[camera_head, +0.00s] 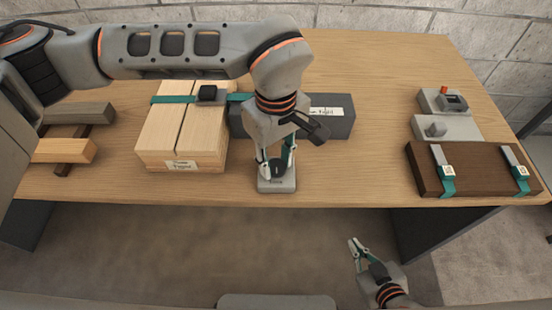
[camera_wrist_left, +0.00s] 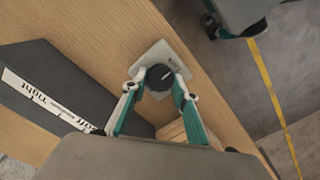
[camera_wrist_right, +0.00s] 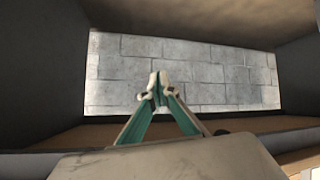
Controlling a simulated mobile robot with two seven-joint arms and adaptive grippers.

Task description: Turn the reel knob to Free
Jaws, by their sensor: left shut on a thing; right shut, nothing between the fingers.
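The reel knob (camera_wrist_left: 161,77) is a round black knob with a white pointer line, on a light grey base plate (camera_wrist_left: 157,52) near the table's front edge. In the head view the knob (camera_head: 278,170) shows partly behind the fingers, and its base (camera_head: 277,186) sits below it. My left gripper (camera_head: 277,167) comes down from above and is shut on the knob, with one finger on each side; the left wrist view (camera_wrist_left: 160,84) shows this too. The Free mark cannot be read. My right gripper (camera_head: 354,245) is shut and empty, in front of the table, below its edge.
A dark grey box (camera_head: 335,129) with a white label stands right behind the knob. A strapped stack of light boards (camera_head: 185,140) is to its left. A dark brown board (camera_head: 475,170) with teal straps and grey units (camera_head: 448,128) lie at right. Table between is clear.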

